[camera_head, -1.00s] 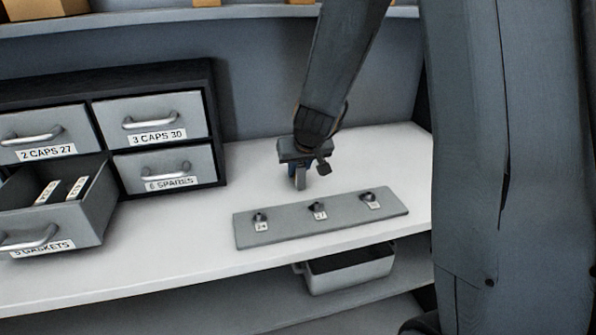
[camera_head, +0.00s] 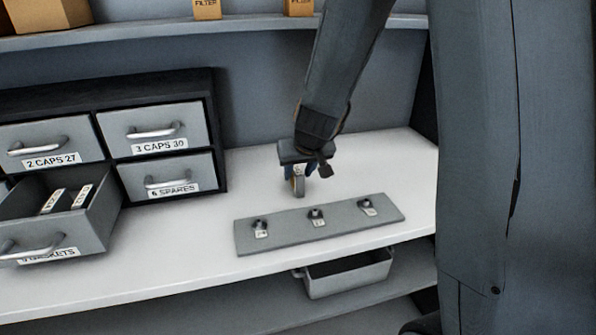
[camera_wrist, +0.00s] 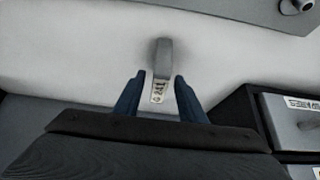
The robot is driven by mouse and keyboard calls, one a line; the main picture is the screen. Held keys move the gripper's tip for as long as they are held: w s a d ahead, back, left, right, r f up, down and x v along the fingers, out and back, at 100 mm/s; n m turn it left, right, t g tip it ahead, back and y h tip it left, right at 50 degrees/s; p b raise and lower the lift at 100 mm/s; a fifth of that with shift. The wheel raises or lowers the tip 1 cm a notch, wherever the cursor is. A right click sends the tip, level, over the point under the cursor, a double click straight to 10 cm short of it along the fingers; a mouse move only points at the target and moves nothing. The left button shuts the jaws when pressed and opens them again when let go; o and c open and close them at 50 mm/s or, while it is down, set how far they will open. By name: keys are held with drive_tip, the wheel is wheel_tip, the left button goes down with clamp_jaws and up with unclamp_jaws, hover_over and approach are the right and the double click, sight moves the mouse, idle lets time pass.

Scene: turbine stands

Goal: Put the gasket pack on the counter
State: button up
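The gasket pack (camera_wrist: 164,58), a slim grey piece with a white label, stands on the white counter (camera_head: 190,235) behind the grey strip. In the head view the pack (camera_head: 298,187) shows just below my gripper (camera_head: 300,172). In the wrist view my gripper (camera_wrist: 160,92) has its two blue fingers spread, with a gap on either side of the pack. The pack looks free of both fingers. The drawer marked gaskets (camera_head: 95,228) is pulled open at the left, with a few labelled packs (camera_head: 68,200) inside.
A grey strip (camera_head: 335,228) with several small labelled knobs lies on the counter in front of my gripper. The drawer cabinet (camera_head: 218,130) stands at the left. A grey bin (camera_head: 345,275) sits on the shelf below. Boxes stand on the upper shelf (camera_head: 130,32).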

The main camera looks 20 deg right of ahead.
drive_tip(key=p+v, duration=0.5)
drive_tip(key=v, duration=0.3)
drive_tip(key=s+g, duration=0.4)
drive_tip(key=s, duration=1.4)
drive_tip(key=shift+s+d+f, duration=0.2)
drive_tip(key=shift+s+f, duration=0.1)
drive_tip(key=shift+f, duration=0.1)
wheel_tip(320, 180, down, 6)
drive_tip(key=g+b, duration=0.1)
drive_tip(key=b, duration=0.4)
drive_tip(key=shift+f, duration=0.2)
drive_tip(key=shift+r, duration=0.15)
drive_tip(key=shift+c, duration=0.7)
drive_tip(key=shift+a, duration=0.2)
